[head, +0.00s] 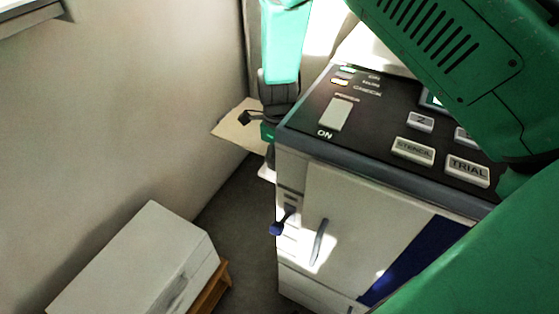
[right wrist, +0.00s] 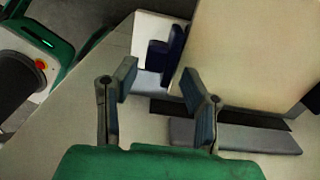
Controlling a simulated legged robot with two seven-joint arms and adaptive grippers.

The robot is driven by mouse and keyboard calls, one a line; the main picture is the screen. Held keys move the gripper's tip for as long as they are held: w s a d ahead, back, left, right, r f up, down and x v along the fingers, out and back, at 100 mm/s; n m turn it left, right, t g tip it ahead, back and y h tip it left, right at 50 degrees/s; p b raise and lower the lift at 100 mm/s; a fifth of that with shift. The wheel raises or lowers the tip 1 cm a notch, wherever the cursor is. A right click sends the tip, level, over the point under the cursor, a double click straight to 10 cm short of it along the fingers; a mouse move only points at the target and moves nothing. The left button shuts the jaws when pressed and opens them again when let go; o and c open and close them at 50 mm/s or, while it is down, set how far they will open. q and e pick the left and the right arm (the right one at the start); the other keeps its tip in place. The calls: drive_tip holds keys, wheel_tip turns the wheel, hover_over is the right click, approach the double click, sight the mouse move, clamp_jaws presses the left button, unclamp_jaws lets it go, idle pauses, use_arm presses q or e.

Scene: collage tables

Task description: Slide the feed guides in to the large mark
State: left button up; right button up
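The printing machine (head: 345,205) stands at the right of the head view. A cream tray (head: 229,127) sticks out from its far left side. My right gripper (head: 250,118) is beside this tray, partly hidden by its own wrist. In the right wrist view its two fingers (right wrist: 160,95) are spread apart with nothing between them. A dark blue upright piece (right wrist: 172,48), perhaps a feed guide, stands beyond the fingers, beside a large cream panel (right wrist: 245,50). I cannot make out a size mark. My left gripper is not in view.
The machine's top has an ON switch (head: 334,115), a STENCIL key (head: 413,151) and a TRIAL key (head: 467,170).

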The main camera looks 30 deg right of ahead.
wheel_tip(320, 180, up, 6)
drive_tip(key=shift+r, duration=0.1)
wheel_tip(320, 180, up, 6)
drive_tip(key=p, duration=0.9)
drive_tip(key=f, duration=0.4)
drive_tip(key=f+b, duration=0.1)
drive_tip(key=f, duration=0.4)
drive_tip(key=a+f, duration=0.1)
drive_tip(key=f, duration=0.4)
drive_tip(key=shift+w+b, duration=0.35)
drive_tip(key=shift+w, duration=0.05)
drive_tip(key=shift+f, duration=0.1)
drive_tip(key=shift+a, duration=0.1)
